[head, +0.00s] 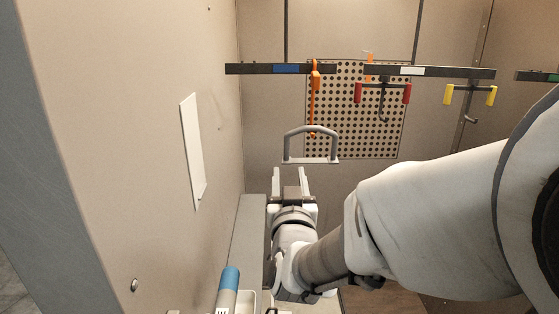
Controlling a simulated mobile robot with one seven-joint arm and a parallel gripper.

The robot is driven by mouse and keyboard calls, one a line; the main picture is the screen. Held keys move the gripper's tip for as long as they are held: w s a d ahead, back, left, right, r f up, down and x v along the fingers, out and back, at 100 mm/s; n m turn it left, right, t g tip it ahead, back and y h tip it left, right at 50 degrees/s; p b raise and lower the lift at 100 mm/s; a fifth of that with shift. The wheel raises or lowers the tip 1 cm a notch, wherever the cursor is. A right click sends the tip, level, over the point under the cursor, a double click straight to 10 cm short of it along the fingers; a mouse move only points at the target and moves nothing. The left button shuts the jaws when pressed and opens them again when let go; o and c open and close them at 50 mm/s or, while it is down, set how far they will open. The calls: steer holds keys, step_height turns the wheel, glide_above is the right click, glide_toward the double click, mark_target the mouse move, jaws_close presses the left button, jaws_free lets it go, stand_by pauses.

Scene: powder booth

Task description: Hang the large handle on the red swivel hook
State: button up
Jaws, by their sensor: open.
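The large handle, a grey D-shaped bar (297,132) with a flat lower plate, appears to hang by its top bar at the lower end of an orange hook (312,95). The red swivel hook (382,93) is a dark crossbar with red ends and a grey hook below. It hangs from a dark rail to the right of the handle and looks empty. My gripper (290,180) is open and empty. Its fingers point up the picture, just below the handle's lower plate in the view, and seem apart from it.
A yellow-ended swivel hook (470,95) hangs further right. Dark rail bars (340,69) cross above, before a perforated panel (350,110). The booth's left wall (150,150) carries a white plate (194,150). A blue-capped cylinder (229,280) stands at the bottom.

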mark_target(287, 148)
steer(key=w, duration=0.4)
steer(key=w+r, duration=0.1)
steer(key=w, duration=0.7)
steer(key=shift+w+r+b, duration=0.15)
steer(key=shift+w+b, duration=0.15)
steer(key=shift+b, duration=0.1)
jaws_close()
stand_by(2.4)
